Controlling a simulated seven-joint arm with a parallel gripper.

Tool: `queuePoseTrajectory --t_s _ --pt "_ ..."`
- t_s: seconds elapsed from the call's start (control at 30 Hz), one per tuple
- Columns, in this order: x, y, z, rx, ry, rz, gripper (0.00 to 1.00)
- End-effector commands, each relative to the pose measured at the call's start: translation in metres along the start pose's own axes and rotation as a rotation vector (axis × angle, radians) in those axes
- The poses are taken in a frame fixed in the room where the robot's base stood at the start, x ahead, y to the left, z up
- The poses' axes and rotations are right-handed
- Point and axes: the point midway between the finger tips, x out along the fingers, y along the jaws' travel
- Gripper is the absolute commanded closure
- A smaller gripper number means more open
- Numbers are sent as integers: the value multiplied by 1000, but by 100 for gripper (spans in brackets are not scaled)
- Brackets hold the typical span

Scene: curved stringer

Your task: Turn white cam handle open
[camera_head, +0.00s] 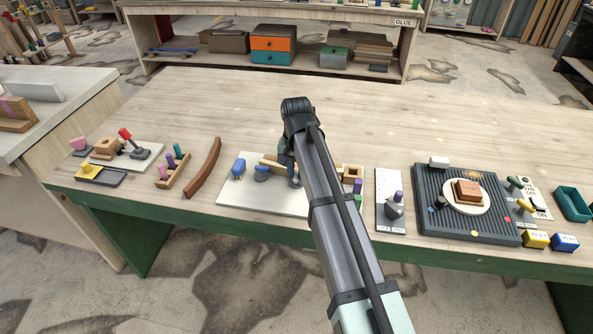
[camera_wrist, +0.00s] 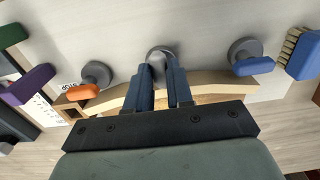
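My gripper (camera_wrist: 160,68) is over the middle of three round grey cam bases (camera_wrist: 160,51) in the wrist view. Its two dark blue fingers stand a narrow gap apart, pointing at this cam. I cannot make out a white handle; one there would be largely hidden by the fingers, so I cannot tell if they hold it. A cam with an orange handle (camera_wrist: 84,91) is to the left, one with a blue handle (camera_wrist: 254,66) to the right. A curved wooden strip (camera_wrist: 213,84) runs below the cams. In the head view my gripper (camera_head: 291,180) is low over the pale board (camera_head: 262,202).
A brush with a blue back (camera_wrist: 303,54) lies near the blue cam. Purple (camera_wrist: 28,86) and green blocks are at the wrist view's left. A curved brown piece (camera_head: 204,168) lies left of the board, a lever panel (camera_head: 389,222) right of it. The bench behind is clear.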

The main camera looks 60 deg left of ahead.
Motion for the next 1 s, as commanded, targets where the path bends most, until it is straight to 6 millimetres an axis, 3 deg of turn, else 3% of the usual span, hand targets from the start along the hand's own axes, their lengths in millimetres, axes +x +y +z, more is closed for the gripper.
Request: queuePoseTrajectory --t_s 0.2,0.67,1.0 --pt "0 0 0 0 0 0 100" --pt "0 0 0 -57 0 0 100" --pt "0 0 0 -308 0 0 100"
